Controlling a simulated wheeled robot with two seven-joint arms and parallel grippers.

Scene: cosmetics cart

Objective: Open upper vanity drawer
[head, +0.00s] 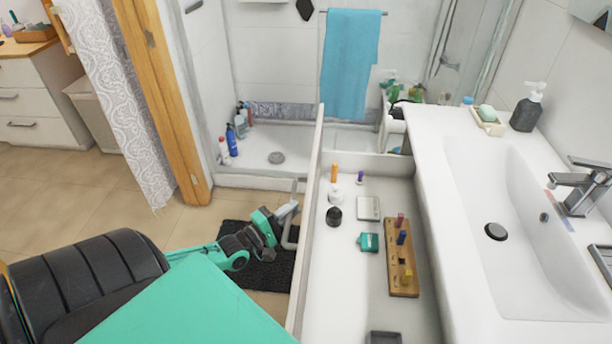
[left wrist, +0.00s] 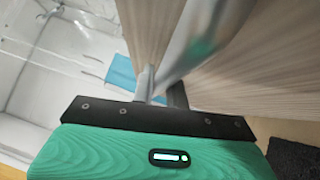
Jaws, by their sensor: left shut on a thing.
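The upper vanity drawer (head: 345,275) stands pulled out to the left of the white sink counter, with its inside showing. Its front panel is on the left side, seen almost edge-on in the head view and as pale wood grain in the left wrist view (left wrist: 262,75). A grey metal bar handle (head: 291,238) is on the outside of the front; it also shows in the left wrist view (left wrist: 205,38). My left gripper (head: 287,211) is shut on the handle, near its far end. The left wrist view shows its fingers (left wrist: 160,88) at the bar. My right gripper is not in view.
The drawer holds small bottles, a black jar (head: 334,217), a teal box (head: 368,242) and a wooden holder (head: 404,262). The sink (head: 500,190) is on the right. A dark mat (head: 262,272) lies on the floor below the handle. A wooden door frame (head: 165,90) stands at left.

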